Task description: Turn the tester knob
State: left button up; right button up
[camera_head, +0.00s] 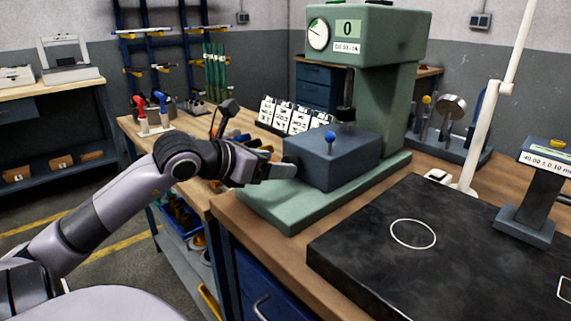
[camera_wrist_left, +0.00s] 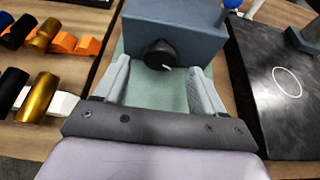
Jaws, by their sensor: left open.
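The tester (camera_head: 385,110) is a green machine with a dial and a display reading 0 on its head. A blue-grey block (camera_head: 335,163) with a blue ball-topped lever (camera_head: 330,137) sits on its green base. In the left wrist view the black round knob (camera_wrist_left: 159,55) with a white pointer mark is on the near face of the block (camera_wrist_left: 185,22). My left gripper (camera_head: 285,171) is open, its two fingers (camera_wrist_left: 158,80) on either side of the knob in that view, with gaps to it. I cannot tell whether the fingertips reach the knob. My right gripper is not in view.
A black plate (camera_head: 440,255) with a white circle lies right of the tester, beside a white post (camera_head: 490,100) and a gauge stand (camera_head: 530,205). White cards (camera_head: 298,118) stand behind. Orange holders with dark and gold cylinders (camera_wrist_left: 45,35) lie left of the gripper.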

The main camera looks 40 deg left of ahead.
pick_arm(q)
jog(key=shift+x, duration=1.55)
jog(key=shift+w+f+p, duration=0.15)
jog(key=shift+w+p, duration=0.15)
jog(key=shift+w, duration=0.15)
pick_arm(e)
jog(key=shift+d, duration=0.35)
